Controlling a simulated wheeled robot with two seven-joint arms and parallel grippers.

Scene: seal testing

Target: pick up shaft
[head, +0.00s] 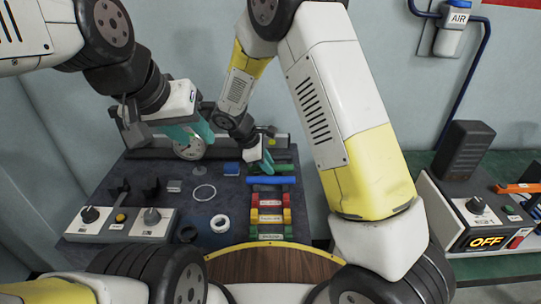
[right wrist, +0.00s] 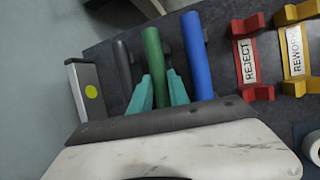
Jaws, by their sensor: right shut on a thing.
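A green shaft (right wrist: 155,62) lies between the teal fingers of my right gripper (right wrist: 158,92) in the right wrist view. The gripper is shut on it, with its upper length showing beyond the fingertips. A blue shaft (right wrist: 197,58) lies parallel to its right, and a dark grey shaft (right wrist: 123,65) to its left. In the head view the blue shaft (head: 272,180) lies just in front of my right gripper (head: 267,162), and the green shaft (head: 284,167) shows partly beside the fingers. My left gripper (head: 197,132) is open and empty above the back left of the bench, by a round gauge (head: 190,149).
Red REJECT (right wrist: 245,60) and yellow REWORK (right wrist: 294,52) holders stand right of the shafts. A white ring (head: 220,223), a thin ring (head: 204,193) and a control box with knobs (head: 120,222) are on the dark bench (head: 235,205). A unit reading OFF (head: 487,242) is at far right.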

